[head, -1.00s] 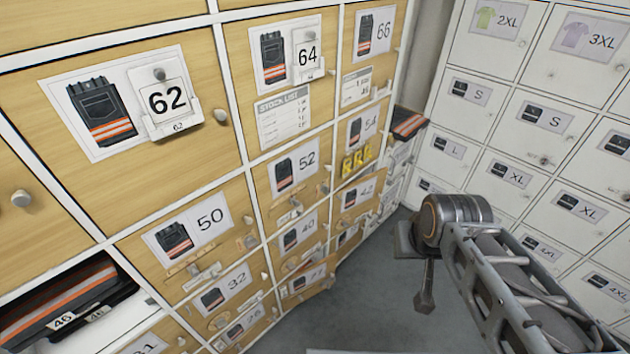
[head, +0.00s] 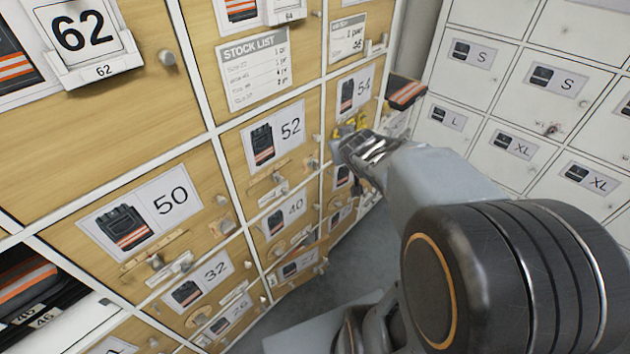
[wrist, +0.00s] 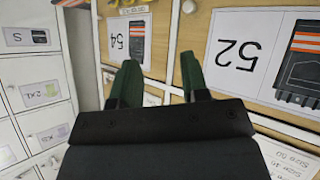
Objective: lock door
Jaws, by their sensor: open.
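My gripper (head: 350,150) is in front of the wooden locker doors, at the lower part of door 54 (head: 355,92) in the head view. In the wrist view its two dark green fingers (wrist: 158,82) are apart with nothing between them. Beyond them, upside down, are door 54 (wrist: 126,38) and door 52 (wrist: 240,55), split by a white divider. Door 52 (head: 272,145) also shows in the head view, closed, with small metal fittings low on it.
Yellow items (head: 345,130) hang beside my gripper. A white locker bank (head: 515,105) stands to the right. Grey floor (head: 345,255) lies between.

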